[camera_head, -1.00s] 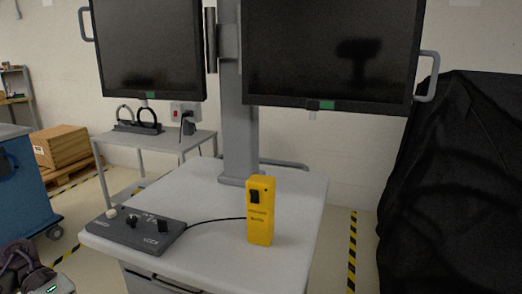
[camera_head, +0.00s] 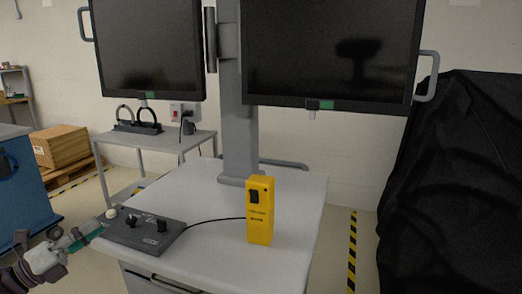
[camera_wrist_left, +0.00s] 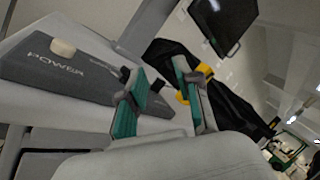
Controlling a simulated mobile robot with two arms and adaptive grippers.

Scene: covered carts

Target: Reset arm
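My left gripper (camera_head: 80,231) is at the lower left in the head view, beside the left front edge of the cart. In the left wrist view its two teal-padded fingers (camera_wrist_left: 163,92) stand apart with nothing between them. A dark grey control box (camera_head: 143,232) with a pale knob (camera_head: 111,214) and dark controls lies on the cart top close to the fingers. In the wrist view the box (camera_wrist_left: 75,68) shows the word POWER and the pale knob (camera_wrist_left: 62,47). My right gripper is not in view.
A yellow upright device (camera_head: 260,212) stands on the white cart top (camera_head: 295,215), with a black cable running to the control box. Two dark monitors (camera_head: 330,50) hang on a grey column. A black-covered bulk (camera_head: 455,190) stands at right; a blue cart (camera_head: 25,190) at left.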

